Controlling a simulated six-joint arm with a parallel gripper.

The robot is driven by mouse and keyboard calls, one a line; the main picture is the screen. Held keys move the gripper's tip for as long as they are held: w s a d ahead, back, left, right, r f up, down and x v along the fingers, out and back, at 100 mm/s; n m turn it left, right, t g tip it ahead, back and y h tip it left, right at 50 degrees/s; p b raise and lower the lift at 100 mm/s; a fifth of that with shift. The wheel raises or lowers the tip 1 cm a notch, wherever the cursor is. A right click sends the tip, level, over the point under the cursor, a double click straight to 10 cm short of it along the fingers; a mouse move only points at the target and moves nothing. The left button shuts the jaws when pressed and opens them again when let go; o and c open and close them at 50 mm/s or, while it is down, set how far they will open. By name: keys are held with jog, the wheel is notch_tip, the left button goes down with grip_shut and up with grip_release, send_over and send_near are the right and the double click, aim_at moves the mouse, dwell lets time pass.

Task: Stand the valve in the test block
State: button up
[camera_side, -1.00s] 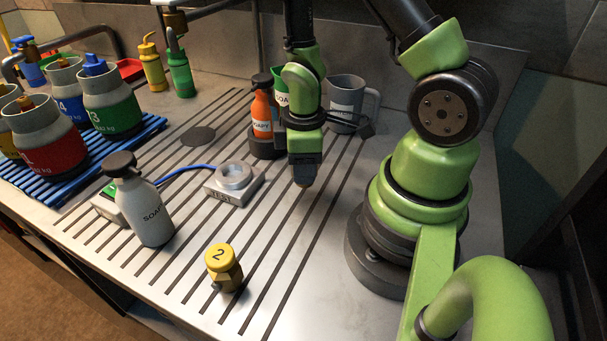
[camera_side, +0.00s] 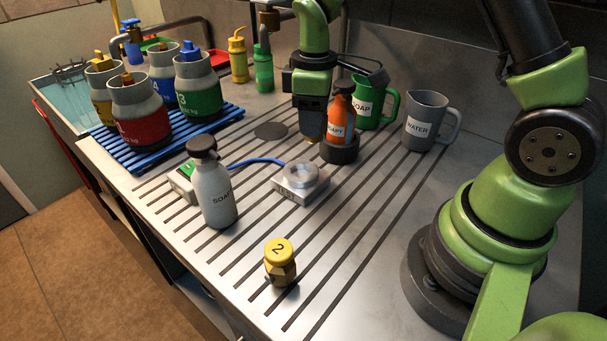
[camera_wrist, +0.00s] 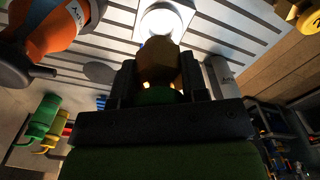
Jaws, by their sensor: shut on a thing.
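My gripper (camera_side: 312,120) is shut on a brass valve (camera_wrist: 159,62). In the wrist view it sits between the two fingers, with a green part at the gripper end. In the side view only its brass end (camera_side: 315,138) shows below the fingers. The silver test block (camera_side: 300,196) has a raised round ring on top and lies on the counter, slightly left of and below the gripper in the side view. In the wrist view the block's bright ring (camera_wrist: 163,18) appears beyond the valve's end. A second valve with a yellow cap marked 2 (camera_side: 280,262) stands at the front.
A grey soap bottle (camera_side: 213,190) stands left of the block. An orange bottle (camera_side: 342,112) in a dark holder is close to the gripper's right. A green jug (camera_side: 376,108) and a grey water jug (camera_side: 424,122) stand behind. Several gas cylinders stand on a blue rack (camera_side: 165,152).

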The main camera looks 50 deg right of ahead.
jog(key=w, duration=0.2)
send_near(300, 176)
notch_tip(300, 176, down, 5)
jog(key=shift+f, duration=0.1)
dwell(0.3)
jog(key=shift+f, duration=0.1)
jog(key=o, duration=1.1)
